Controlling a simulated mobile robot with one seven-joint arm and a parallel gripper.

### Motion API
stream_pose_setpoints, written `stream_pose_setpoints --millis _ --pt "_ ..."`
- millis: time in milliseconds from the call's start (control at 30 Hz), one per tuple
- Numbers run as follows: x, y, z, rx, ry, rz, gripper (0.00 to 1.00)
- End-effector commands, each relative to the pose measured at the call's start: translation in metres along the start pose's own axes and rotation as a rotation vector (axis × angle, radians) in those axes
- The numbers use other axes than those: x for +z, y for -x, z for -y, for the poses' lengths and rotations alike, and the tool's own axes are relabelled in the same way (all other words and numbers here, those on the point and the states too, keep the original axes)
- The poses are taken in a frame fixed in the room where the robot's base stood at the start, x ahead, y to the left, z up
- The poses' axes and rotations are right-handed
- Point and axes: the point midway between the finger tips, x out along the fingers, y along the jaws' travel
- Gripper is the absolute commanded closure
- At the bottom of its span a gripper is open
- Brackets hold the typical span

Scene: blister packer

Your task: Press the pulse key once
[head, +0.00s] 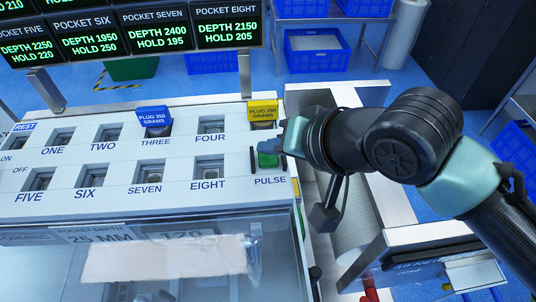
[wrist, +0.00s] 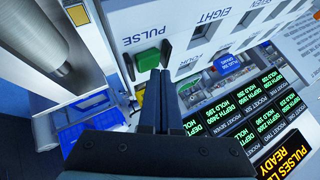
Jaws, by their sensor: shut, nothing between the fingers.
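The green pulse key (head: 268,160) sits at the right end of the white panel, above the PULSE label, between two dark upright guards. It also shows in the wrist view (wrist: 147,60), unobstructed on its outer face. My gripper (head: 284,140) is shut and empty, just beside the key at its upper right in the head view. In the wrist view, the closed fingertips (wrist: 158,74) end right beside the key. I cannot tell whether they touch it or a guard.
A yellow plug (head: 263,113) marked 290 grams stands just behind the key; a blue plug (head: 154,118) marked 350 grams stands at pocket three. Numbered sockets fill the panel (head: 120,190). A display (wrist: 275,158) reads READY. A clear cover (head: 270,250) lies in front.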

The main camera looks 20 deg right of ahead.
Motion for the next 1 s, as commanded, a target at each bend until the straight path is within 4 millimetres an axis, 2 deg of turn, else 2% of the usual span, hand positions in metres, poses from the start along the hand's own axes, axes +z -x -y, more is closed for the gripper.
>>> stream_pose_setpoints --millis 1000 --pt "0.0043 -0.0061 -0.0044 0.0 0.001 0.0 1.0"
